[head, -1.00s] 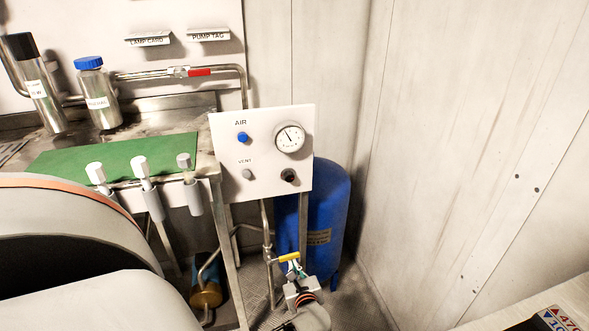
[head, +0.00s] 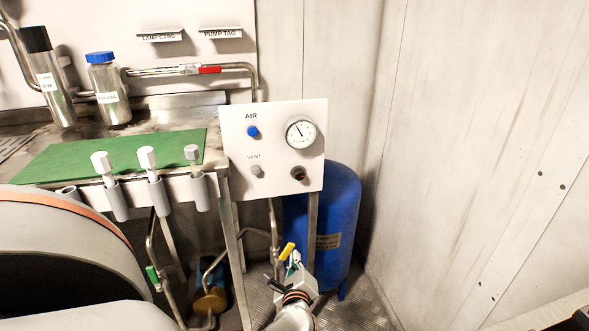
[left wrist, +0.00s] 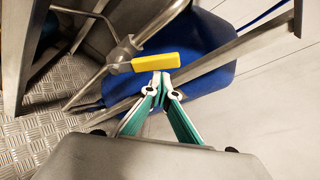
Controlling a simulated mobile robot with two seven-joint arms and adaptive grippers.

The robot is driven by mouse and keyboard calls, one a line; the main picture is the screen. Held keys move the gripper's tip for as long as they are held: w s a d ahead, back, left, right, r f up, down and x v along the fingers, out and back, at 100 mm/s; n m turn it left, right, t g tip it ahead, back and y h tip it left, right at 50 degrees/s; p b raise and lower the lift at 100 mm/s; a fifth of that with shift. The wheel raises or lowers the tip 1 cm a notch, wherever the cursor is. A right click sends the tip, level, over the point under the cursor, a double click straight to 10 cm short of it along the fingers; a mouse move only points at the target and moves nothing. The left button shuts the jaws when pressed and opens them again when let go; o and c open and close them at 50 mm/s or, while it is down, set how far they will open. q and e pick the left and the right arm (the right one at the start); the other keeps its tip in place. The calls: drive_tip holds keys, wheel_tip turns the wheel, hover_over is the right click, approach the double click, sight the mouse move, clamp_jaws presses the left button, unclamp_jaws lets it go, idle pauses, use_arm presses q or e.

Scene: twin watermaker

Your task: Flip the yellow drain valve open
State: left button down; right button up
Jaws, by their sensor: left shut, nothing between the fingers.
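The yellow drain valve handle (head: 287,251) sits on thin metal piping low under the bench, in front of the blue tank. In the head view it slants up to the right. In the left wrist view the yellow handle (left wrist: 156,62) lies across the picture, its left end at the grey valve body (left wrist: 124,52). My left gripper (head: 293,262) is shut and empty, just below the handle. In the left wrist view its green-sided fingertips (left wrist: 161,77) meet at the handle's lower edge; I cannot tell whether they touch it. My right gripper is not in view.
The blue tank (head: 341,215) stands close behind the valve. The white AIR panel (head: 273,140) hangs above it, with steel legs (head: 312,225) beside the pipes. A brass-coloured cylinder (head: 209,300) is at lower left. The pale wall (head: 470,150) closes the right side.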

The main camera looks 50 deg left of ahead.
sight(283, 256)
use_arm(q)
drive_tip(key=shift+s+a+r, duration=0.4)
drive_tip(key=shift+s+r, duration=0.3)
drive_tip(key=shift+s, duration=0.05)
drive_tip(key=shift+s+a+r, duration=0.2)
drive_tip(key=shift+s+a, duration=0.05)
drive_tip(key=shift+s, duration=0.15)
drive_tip(key=shift+s+a, duration=0.1)
drive_tip(key=shift+s, duration=0.1)
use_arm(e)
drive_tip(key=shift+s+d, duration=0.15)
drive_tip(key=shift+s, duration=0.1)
use_arm(q)
drive_tip(key=shift+s+a, duration=0.25)
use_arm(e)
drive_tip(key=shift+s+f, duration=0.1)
